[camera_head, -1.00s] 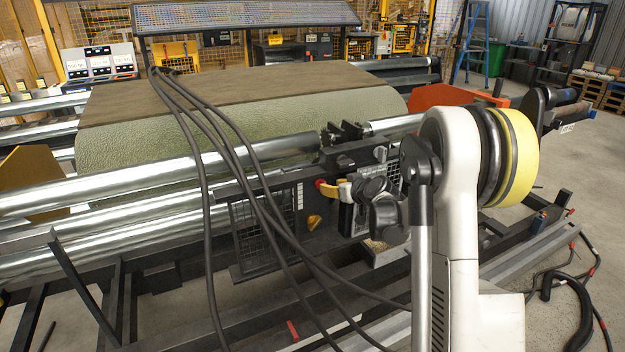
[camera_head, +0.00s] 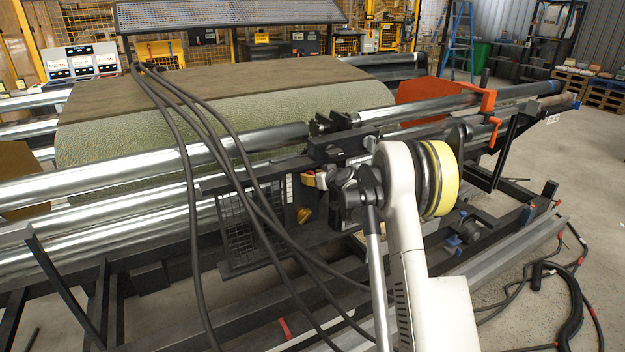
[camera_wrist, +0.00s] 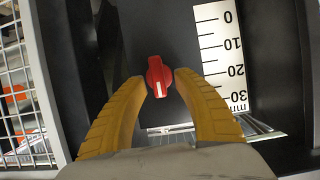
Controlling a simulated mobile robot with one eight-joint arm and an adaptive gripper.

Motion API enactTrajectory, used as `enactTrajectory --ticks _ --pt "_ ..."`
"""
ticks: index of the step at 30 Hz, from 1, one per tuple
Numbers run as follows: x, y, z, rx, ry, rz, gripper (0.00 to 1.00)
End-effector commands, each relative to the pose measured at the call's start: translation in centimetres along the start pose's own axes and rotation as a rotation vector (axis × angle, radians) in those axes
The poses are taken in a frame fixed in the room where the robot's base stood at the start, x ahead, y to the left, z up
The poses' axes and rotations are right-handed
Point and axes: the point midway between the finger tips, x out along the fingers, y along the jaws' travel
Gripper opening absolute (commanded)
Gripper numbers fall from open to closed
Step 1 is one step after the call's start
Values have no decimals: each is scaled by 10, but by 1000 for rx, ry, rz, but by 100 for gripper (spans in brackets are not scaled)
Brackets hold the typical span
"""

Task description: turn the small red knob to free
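The small red knob (camera_wrist: 159,76) sits on a dark panel in the wrist view. Its white pointer mark faces the bottom of the picture. My gripper (camera_wrist: 160,84) is open, with one yellow ribbed finger on each side of the knob. A gap shows between the knob and each finger, and nothing is held. In the head view my gripper (camera_head: 318,180) is at the dark machine panel below the rollers, mostly hidden by my wrist. The knob cannot be made out clearly there.
A white millimetre scale (camera_wrist: 221,55) is right of the knob, and wire mesh (camera_wrist: 22,95) is at the left. In the head view, black cables (camera_head: 235,190) hang before the panel. The turf roll (camera_head: 230,125) lies behind.

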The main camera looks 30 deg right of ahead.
Motion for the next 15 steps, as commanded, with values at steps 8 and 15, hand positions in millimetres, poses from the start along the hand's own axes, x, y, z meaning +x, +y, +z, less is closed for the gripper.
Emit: enactTrajectory --ticks 8,15 --pt "0 0 0 0 0 0 20" --pt "0 0 0 1 0 0 0"
